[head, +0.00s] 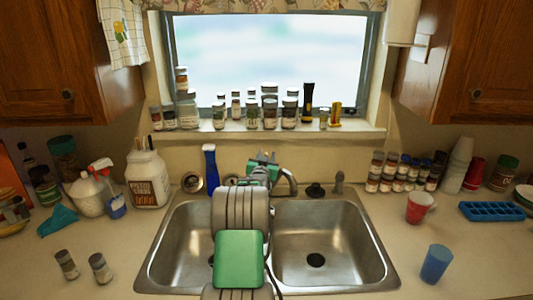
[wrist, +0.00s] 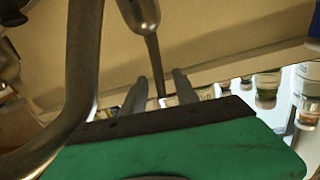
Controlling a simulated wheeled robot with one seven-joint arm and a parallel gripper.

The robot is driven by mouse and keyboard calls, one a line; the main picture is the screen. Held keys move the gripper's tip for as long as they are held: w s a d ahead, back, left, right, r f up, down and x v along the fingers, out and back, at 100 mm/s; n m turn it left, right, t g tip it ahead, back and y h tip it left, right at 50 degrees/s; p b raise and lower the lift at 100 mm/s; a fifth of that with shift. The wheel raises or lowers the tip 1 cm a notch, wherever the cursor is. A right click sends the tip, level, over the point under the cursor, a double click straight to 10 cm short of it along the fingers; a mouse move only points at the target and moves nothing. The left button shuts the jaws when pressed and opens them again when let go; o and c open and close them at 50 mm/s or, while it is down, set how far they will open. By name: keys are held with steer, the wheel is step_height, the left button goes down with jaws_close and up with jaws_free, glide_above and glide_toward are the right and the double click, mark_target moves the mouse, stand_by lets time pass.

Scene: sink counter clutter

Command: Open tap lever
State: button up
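The tap's curved metal spout (head: 290,182) shows right of my gripper (head: 266,158) in the head view, behind the sink. In the wrist view the spout (wrist: 82,85) rises large at the left. A slim metal tap lever (wrist: 154,62) hangs from a rounded metal part at the top, its end reaching between my two fingers. My gripper (wrist: 160,84) is open, with a visible gap on each side of the lever. I cannot tell whether either finger touches it. In the head view my arm and gripper hide the lever and tap base.
The double steel sink (head: 325,245) lies below my arm. Jars line the windowsill (head: 270,132) behind. A red cup (head: 418,208) and a blue cup (head: 436,264) stand on the right counter.

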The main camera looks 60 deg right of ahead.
steer(key=shift+w+d, duration=0.1)
steer(key=shift+d, duration=0.2)
steer(key=shift+c, duration=0.3)
jaws_close()
steer(key=shift+w, duration=0.1)
stand_by(0.9)
